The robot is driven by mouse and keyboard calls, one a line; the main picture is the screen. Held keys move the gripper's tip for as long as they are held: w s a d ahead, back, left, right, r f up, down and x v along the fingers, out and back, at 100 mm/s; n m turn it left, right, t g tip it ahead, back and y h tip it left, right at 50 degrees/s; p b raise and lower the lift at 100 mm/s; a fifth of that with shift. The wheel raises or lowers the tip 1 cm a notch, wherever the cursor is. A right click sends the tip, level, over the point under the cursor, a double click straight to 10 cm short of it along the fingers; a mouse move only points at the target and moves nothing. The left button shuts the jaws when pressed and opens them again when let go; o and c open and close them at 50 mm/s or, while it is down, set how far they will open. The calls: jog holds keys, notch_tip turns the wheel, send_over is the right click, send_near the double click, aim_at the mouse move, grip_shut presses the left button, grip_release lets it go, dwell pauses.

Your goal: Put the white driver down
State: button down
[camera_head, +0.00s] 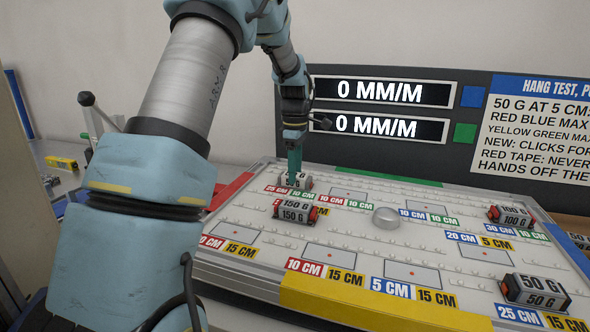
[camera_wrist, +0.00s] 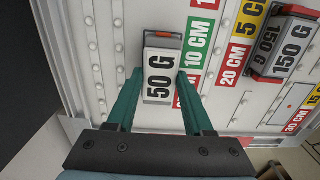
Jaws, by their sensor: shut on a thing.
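A small block (camera_wrist: 160,88) with a white face marked 50 G and an orange strip at one end sits between the green fingers of my gripper (camera_wrist: 158,75). It is the only thing in the jaws; I take it for the white driver, though nothing names it so. In the head view my gripper (camera_head: 294,165) points down at the far left of the board, and the block (camera_head: 299,182) shows partly behind another block. It is at or close to the board surface; I cannot tell whether it touches.
A 150 G block (camera_head: 293,210) stands just in front of the held one. A 100 G block (camera_head: 510,216) and a 50 G block (camera_head: 535,291) are at the right. A round grey knob (camera_head: 386,217) is mid-board. The display panel (camera_head: 390,110) stands behind, both readouts 0 MM/M.

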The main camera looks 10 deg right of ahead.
jog(key=shift+c, duration=1.4)
grip_release()
notch_tip(320, 180, up, 12)
jog(key=b, duration=0.1)
jog(key=shift+b, duration=0.4)
jog(key=shift+r, duration=0.1)
